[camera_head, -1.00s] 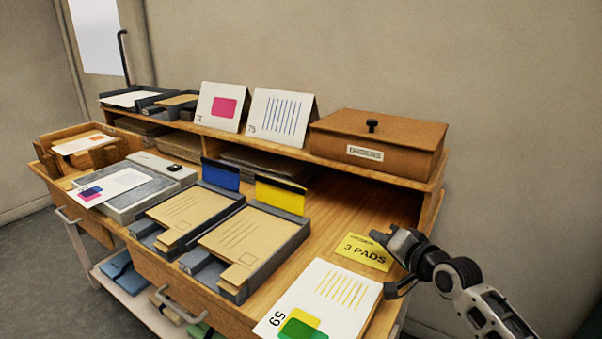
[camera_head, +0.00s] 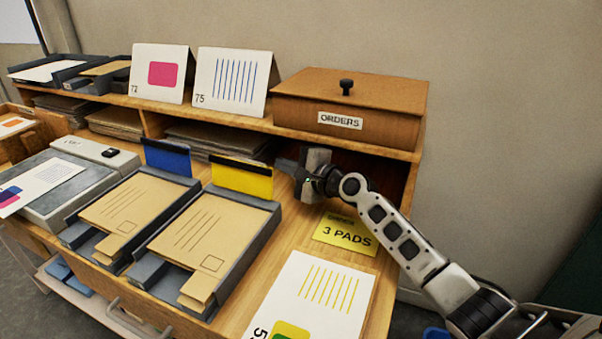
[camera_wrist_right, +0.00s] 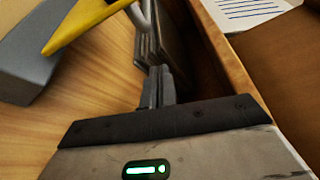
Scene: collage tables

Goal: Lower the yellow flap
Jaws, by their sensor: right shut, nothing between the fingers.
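The yellow flap (camera_head: 242,179) stands raised, with a dark strip along its top edge, at the back of a grey tray (camera_head: 262,232) holding a tan envelope. Its yellow edge also shows at the top left of the right wrist view (camera_wrist_right: 85,22). My right gripper (camera_head: 284,166) is shut and empty, just right of the flap's upper right corner and below the shelf. In the right wrist view its closed fingers (camera_wrist_right: 157,85) point past the flap, with a gap to it. My left gripper is out of view.
A blue flap (camera_head: 167,158) stands raised on the neighbouring tray to the left. The brown ORDERS box (camera_head: 350,105) sits on the shelf above my right gripper. A yellow 3 PADS note (camera_head: 345,233) and a printed card (camera_head: 312,298) lie right of the trays.

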